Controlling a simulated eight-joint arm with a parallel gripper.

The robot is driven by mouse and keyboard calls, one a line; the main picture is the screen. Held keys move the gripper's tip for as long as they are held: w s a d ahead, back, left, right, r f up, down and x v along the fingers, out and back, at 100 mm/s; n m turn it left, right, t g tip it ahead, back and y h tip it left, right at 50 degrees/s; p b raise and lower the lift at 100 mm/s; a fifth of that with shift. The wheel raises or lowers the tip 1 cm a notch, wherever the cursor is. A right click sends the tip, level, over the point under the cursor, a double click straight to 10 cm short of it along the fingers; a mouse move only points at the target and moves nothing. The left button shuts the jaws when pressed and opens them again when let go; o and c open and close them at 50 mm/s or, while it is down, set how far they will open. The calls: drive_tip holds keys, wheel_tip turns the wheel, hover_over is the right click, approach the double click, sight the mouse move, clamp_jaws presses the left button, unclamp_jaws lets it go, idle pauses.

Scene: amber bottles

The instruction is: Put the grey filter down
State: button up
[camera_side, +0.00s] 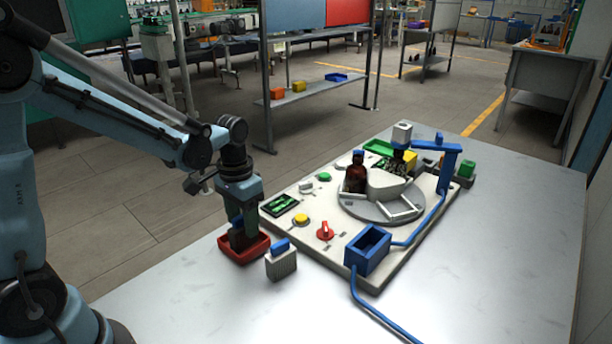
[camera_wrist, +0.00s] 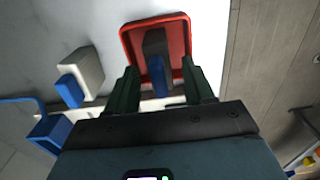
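A dark grey filter block (camera_wrist: 154,45) with a blue handle (camera_wrist: 158,78) stands in the red tray (camera_wrist: 183,22). My gripper (camera_wrist: 160,72) is low over that tray, its two dark green fingers on either side of the blue handle. Gaps show between the handle and both fingers, so the gripper looks open. In the side view my gripper (camera_side: 241,228) reaches down to the red tray (camera_side: 258,255) and mostly hides the block. A lighter grey filter block (camera_side: 281,265) with a blue handle stands upright on the table beside the tray; it also shows in the wrist view (camera_wrist: 84,68).
A pale board (camera_side: 285,233) behind the tray carries a red knob (camera_side: 325,231), a yellow button (camera_side: 301,219), a turntable (camera_side: 351,209) with an amber bottle (camera_side: 355,178), and a blue open box (camera_side: 368,250) with a blue hose. The front table is clear.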

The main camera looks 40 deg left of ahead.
wheel_tip(320, 180, up, 12)
drive_tip(key=s+d+f+t, duration=0.3)
drive_tip(key=s+d+t, duration=0.2)
drive_tip(key=s+t, duration=0.1)
drive_tip(key=shift+s+t, duration=0.2)
drive_tip(key=shift+t, duration=0.4)
idle(0.6)
